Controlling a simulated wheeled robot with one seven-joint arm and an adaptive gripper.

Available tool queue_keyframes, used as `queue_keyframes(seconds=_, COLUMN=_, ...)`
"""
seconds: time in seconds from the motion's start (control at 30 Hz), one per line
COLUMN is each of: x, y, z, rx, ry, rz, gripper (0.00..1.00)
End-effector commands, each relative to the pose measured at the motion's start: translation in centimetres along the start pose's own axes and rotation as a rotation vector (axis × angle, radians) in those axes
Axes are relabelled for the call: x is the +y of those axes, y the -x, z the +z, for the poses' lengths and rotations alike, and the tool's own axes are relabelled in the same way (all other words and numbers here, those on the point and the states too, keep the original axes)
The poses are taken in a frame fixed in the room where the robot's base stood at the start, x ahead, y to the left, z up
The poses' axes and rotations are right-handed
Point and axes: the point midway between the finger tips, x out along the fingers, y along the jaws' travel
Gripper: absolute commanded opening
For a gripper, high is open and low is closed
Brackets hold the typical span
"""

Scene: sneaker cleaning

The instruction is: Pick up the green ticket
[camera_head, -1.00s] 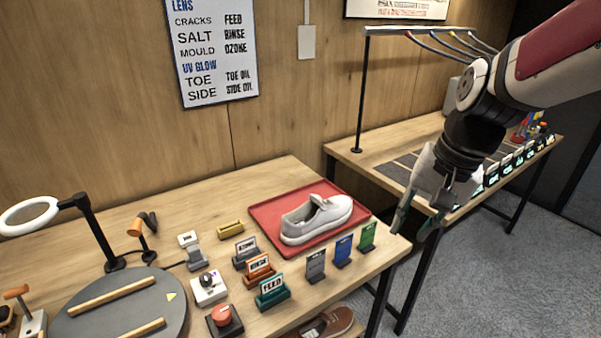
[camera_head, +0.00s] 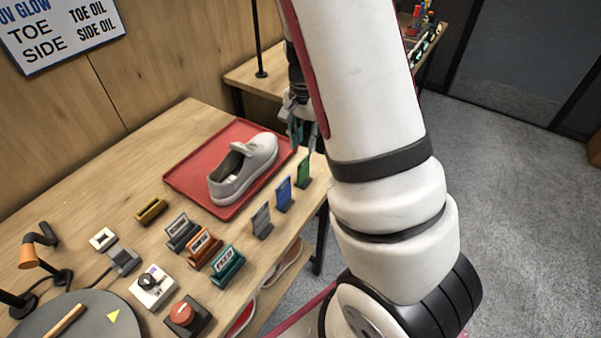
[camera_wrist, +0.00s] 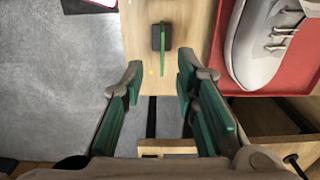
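The green ticket (camera_head: 304,170) stands upright in a small dark holder at the right edge of the table, at the end of a row with a blue ticket (camera_head: 284,194) and a grey ticket (camera_head: 262,221). In the wrist view the green ticket (camera_wrist: 163,48) shows edge-on in its dark base, ahead of my fingertips. My gripper (camera_wrist: 158,72) is open and empty, its two green-padded fingers on either side of the ticket's line. In the head view my gripper (camera_head: 304,130) is just behind the ticket, partly hidden by my arm.
A white-grey sneaker (camera_head: 243,168) lies on a red tray (camera_head: 183,180) close to the tickets. Several labelled holders, including a teal one (camera_head: 228,266), stand to the front left. A second table (camera_head: 243,76) is behind. Open floor lies to the right.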

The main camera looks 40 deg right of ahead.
Motion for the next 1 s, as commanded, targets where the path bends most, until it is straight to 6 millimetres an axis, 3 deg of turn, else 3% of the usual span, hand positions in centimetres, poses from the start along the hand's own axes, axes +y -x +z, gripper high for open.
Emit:
queue_keyframes(seconds=0.1, x=0.1, y=-2.0, z=0.0, rx=-0.002, ry=-0.002, rz=0.003, gripper=0.28)
queue_keyframes(seconds=0.37, x=0.0, y=-3.8, z=-0.1, rx=0.0, ry=0.0, rz=0.001, gripper=0.28)
queue_keyframes(seconds=0.7, x=-0.3, y=-7.9, z=-0.4, rx=-0.002, ry=0.0, rz=0.002, gripper=0.28)
queue_keyframes(seconds=1.0, x=-0.4, y=-8.6, z=-0.5, rx=0.0, ry=0.0, rz=-0.001, gripper=0.28)
